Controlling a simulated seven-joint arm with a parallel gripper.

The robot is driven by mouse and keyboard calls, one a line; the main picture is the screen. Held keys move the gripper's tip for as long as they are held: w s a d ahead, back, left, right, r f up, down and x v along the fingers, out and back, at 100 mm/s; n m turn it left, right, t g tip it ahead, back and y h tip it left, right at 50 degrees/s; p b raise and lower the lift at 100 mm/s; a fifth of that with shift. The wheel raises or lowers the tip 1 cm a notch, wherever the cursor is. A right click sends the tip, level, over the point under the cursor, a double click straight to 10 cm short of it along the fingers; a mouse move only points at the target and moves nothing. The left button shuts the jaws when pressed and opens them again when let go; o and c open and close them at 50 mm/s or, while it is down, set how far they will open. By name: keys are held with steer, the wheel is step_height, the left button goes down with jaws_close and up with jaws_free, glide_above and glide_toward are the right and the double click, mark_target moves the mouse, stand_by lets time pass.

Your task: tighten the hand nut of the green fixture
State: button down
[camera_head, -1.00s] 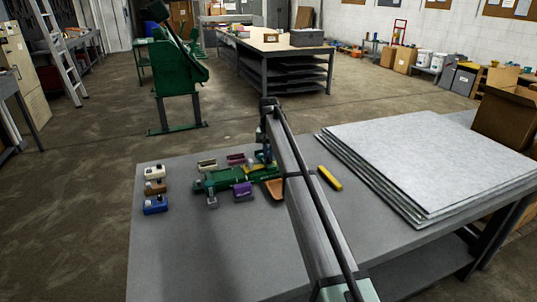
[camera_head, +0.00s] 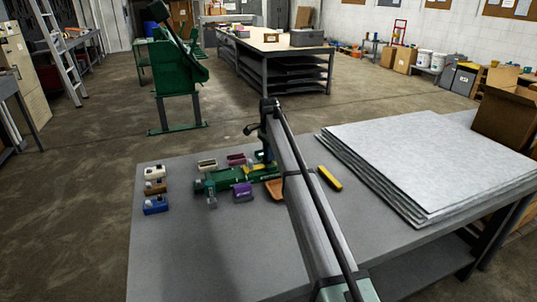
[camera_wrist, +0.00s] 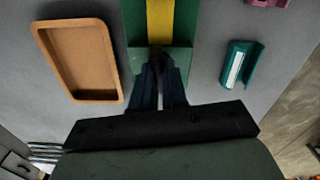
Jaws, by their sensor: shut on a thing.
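The green fixture (camera_head: 225,182) lies on the grey table, with a yellow strip on top. In the wrist view, its end block (camera_wrist: 178,62) is just beyond my fingers. My gripper (camera_wrist: 158,68) is shut on a small dark part at this end, which appears to be the hand nut. The fingers and hand hide most of that part, so its shape and how far it is turned cannot be told.
Purple (camera_head: 242,190), cream (camera_head: 207,165) and blue (camera_head: 155,205) blocks, a yellow bar (camera_head: 329,178) and metal sheets (camera_head: 410,160) share the table.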

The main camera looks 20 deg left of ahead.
steer(key=shift+m, duration=1.1)
steer(key=c, duration=1.2)
jaws_free()
steer(key=shift+o, duration=0.2)
steer(key=shift+r, duration=0.1)
step_height(320, 180, up, 14)
steer(key=shift+f, duration=0.2)
